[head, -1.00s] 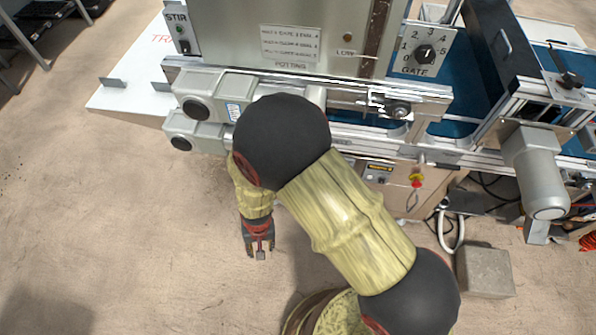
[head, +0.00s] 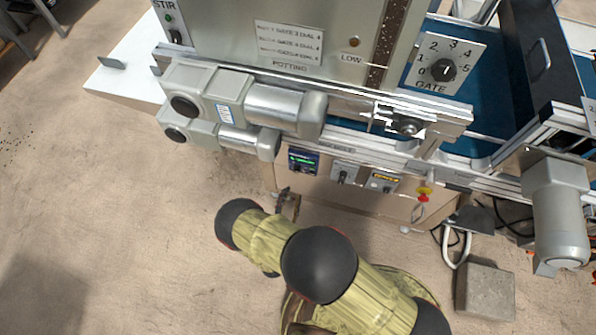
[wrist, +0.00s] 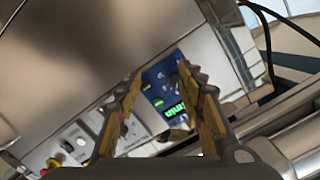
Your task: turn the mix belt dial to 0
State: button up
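No label reading "mix belt" is legible in either view. A blue control unit (head: 303,160) with a green lit display sits on the lower cabinet front. A grey plate with a dark knob (head: 344,176) is just right of it. My gripper (head: 289,205) is small in the head view, low in front of the cabinet, below the blue unit. In the wrist view my gripper (wrist: 163,95) has its two fingers apart with nothing between them. The blue unit (wrist: 168,88) shows beyond and between the fingers. Its small controls are blurred, and the right finger partly covers it.
A gate dial (head: 443,70), numbered 0 to 5, is on the upper right. Two motors (head: 285,108) jut out above the cabinet panel. A red and yellow emergency stop (head: 424,194) is at its right. A grey block (head: 485,291) lies on the floor. Floor at left is clear.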

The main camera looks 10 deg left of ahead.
aim_at(296, 172)
jog(key=shift+m+t, duration=0.4)
jog(key=shift+t, duration=0.4)
jog(key=shift+w+r+b, duration=0.4)
jog(key=shift+w+r, duration=0.2)
jog(key=shift+w, duration=0.7)
jog(key=shift+w+r+b, duration=0.45)
jog(key=shift+w+r, duration=0.15)
jog(key=shift+w, duration=0.75)
jog(key=shift+w+r+b, duration=0.4)
jog(key=shift+w+r, duration=0.2)
jog(key=shift+w, duration=0.7)
jog(key=c, duration=0.3)
grip_shut()
